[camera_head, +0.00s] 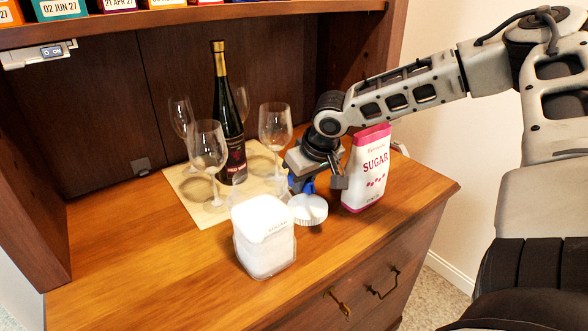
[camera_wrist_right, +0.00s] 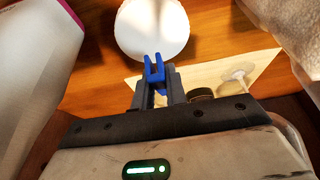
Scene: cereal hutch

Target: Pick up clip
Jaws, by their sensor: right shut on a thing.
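A small blue clip (camera_head: 308,184) is between the fingers of my right gripper (camera_head: 315,182). In the right wrist view, the two dark fingers (camera_wrist_right: 157,92) are shut on the blue clip (camera_wrist_right: 154,72), and its two prongs stick out past the fingertips. The clip is just above the white round lid (camera_head: 308,208) in the head view; I cannot tell whether they touch. Part of the clip is hidden by the gripper. My left gripper is not in view.
A sugar bag (camera_head: 368,175) stands right of the gripper. A clear container of sugar (camera_head: 264,240) stands at front left. Wine glasses (camera_head: 207,150) and a bottle (camera_head: 230,130) stand behind on a mat (camera_head: 196,206). The front-left counter (camera_head: 130,255) is clear.

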